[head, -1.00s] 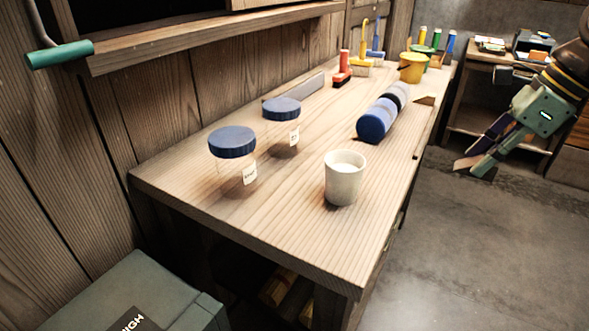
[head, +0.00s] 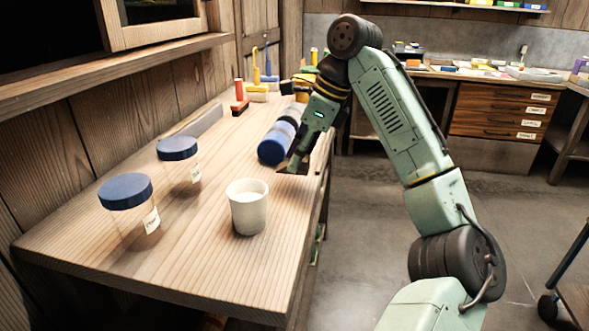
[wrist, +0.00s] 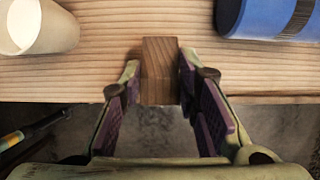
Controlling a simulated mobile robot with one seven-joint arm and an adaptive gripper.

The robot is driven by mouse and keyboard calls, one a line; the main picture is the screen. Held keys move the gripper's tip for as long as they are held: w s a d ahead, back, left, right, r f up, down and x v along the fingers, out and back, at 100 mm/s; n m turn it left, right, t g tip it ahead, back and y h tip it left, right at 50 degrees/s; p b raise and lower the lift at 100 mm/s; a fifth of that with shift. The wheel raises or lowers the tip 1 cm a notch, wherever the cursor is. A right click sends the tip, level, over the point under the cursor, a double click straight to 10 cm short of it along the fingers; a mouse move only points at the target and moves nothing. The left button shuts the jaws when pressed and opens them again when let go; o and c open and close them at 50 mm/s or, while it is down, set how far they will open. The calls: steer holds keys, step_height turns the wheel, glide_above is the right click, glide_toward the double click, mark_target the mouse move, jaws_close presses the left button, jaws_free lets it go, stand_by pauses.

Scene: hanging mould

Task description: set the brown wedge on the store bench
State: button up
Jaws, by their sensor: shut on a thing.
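The brown wedge (wrist: 160,70) is between the two fingers of my gripper (wrist: 158,84) in the wrist view, and the gripper is shut on it. The wedge is over the front edge of the long wooden bench (wrist: 110,85), with floor below that edge. In the head view my gripper (head: 294,163) points down at the right edge of the same bench (head: 200,258). It is between the white cup (head: 248,208) and the blue cylinder (head: 274,148). I cannot tell whether the wedge touches the bench top.
Two clear jars with blue lids (head: 125,191) (head: 177,148) stand on the left of the bench. A red-handled brush (head: 239,98) and a grey bar (head: 196,126) are farther back. Bare wood lies around the cup. A drawer cabinet (head: 495,112) stands across the floor.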

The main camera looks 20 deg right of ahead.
steer(key=shift+w+a+f, duration=0.25)
steer(key=shift+w+a, duration=0.05)
steer(key=shift+a, duration=0.05)
steer(key=shift+f, duration=1.55)
steer(key=o, duration=1)
steer(key=shift+f, duration=0.15)
steer(key=p+v, duration=0.1)
steer(key=v, duration=1.1)
